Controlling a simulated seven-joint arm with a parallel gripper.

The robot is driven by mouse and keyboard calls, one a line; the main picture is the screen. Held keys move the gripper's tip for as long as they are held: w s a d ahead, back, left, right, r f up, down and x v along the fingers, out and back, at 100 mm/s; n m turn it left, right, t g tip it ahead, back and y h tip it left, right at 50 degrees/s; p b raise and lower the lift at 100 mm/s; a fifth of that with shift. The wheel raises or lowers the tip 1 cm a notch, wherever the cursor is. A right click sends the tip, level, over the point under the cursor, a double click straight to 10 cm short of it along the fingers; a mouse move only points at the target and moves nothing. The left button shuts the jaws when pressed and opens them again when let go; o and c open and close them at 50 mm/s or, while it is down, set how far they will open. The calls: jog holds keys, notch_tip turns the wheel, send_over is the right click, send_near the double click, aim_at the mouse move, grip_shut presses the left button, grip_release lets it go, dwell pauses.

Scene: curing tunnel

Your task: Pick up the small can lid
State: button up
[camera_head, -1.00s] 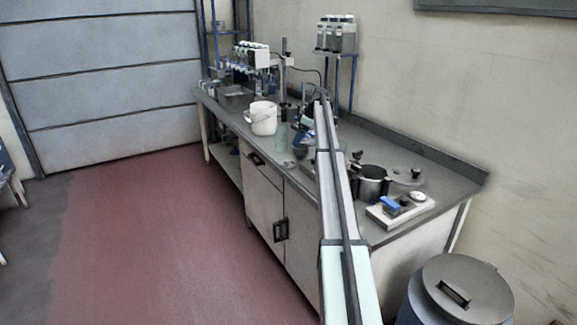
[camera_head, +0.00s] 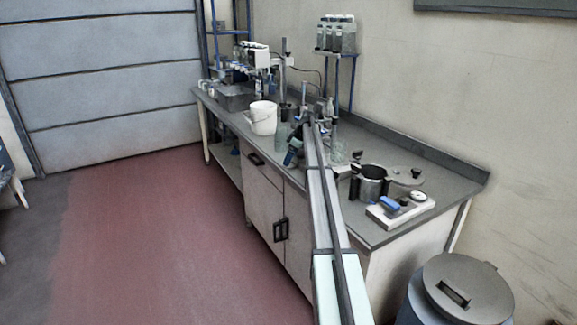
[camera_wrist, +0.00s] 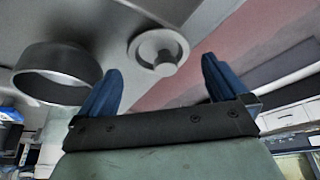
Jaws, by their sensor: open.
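The small can lid (camera_wrist: 147,41) is a round, pale grey disc with a raised rim and a central knob. It lies on the grey worktop in the wrist view, ahead of the fingers and between their lines. My gripper (camera_wrist: 160,63) is open, with two blue fingers spread apart and nothing between them. A gap shows between the fingertips and the lid. In the head view my gripper (camera_head: 292,157) is low over the front part of the bench. I cannot make out the lid there; my arm and gripper cover part of that area.
A dark grey round vessel (camera_wrist: 57,72) stands close left of the lid in the wrist view. In the head view a white bucket (camera_head: 263,118) stands left of my gripper. A pot (camera_head: 372,184) and a white board with a blue item (camera_head: 400,209) are at the right.

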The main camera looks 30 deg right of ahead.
jog(key=shift+x, duration=1)
jog(key=shift+c, duration=0.3)
jog(key=c, duration=0.9)
jog(key=shift+o, duration=0.2)
